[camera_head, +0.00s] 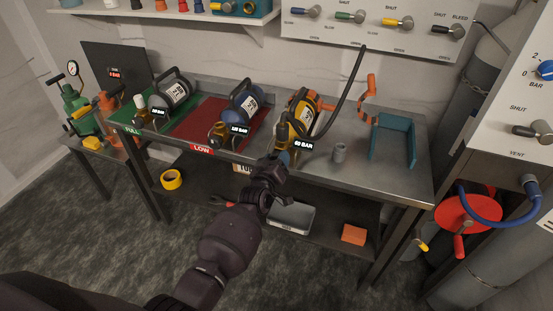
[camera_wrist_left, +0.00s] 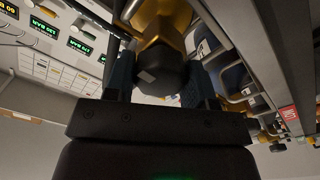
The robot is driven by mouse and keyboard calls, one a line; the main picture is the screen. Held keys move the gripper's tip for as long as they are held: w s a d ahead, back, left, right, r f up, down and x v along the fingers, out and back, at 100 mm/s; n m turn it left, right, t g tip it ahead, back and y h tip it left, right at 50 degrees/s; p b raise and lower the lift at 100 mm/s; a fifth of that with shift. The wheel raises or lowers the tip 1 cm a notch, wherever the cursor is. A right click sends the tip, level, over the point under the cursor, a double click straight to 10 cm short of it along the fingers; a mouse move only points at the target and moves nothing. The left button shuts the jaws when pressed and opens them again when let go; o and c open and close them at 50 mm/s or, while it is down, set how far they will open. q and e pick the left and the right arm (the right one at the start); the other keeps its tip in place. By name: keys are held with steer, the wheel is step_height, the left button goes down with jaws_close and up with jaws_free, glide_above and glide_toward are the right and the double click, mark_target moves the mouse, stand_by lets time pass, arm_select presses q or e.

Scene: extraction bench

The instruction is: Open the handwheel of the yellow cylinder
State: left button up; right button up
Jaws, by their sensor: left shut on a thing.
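The yellow cylinder (camera_head: 303,112) lies tilted at the right of the row on the bench, its valve end towards me. Its handwheel is mostly hidden by my gripper in the head view. In the left wrist view a dark handwheel (camera_wrist_left: 160,72) sits under a brass valve body (camera_wrist_left: 162,18). My left gripper (camera_head: 276,166) reaches up to the valve from the front. Its two fingers, seen in the left wrist view (camera_wrist_left: 162,85), are on either side of the dark handwheel and shut on it. My right gripper is not in view.
A blue cylinder (camera_head: 243,103) on the red LOW mat (camera_head: 187,128) and a grey cylinder (camera_head: 172,92) stand to the left.

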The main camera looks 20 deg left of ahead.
arm_select(q)
steer(key=shift+n, duration=0.3)
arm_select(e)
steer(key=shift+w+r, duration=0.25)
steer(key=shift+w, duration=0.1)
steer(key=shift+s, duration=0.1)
arm_select(q)
steer(key=o, duration=0.9)
steer(key=shift+o, duration=0.2)
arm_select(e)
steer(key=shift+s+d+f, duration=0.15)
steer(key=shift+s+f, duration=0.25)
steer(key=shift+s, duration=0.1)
arm_select(q)
steer(key=shift+s, duration=0.1)
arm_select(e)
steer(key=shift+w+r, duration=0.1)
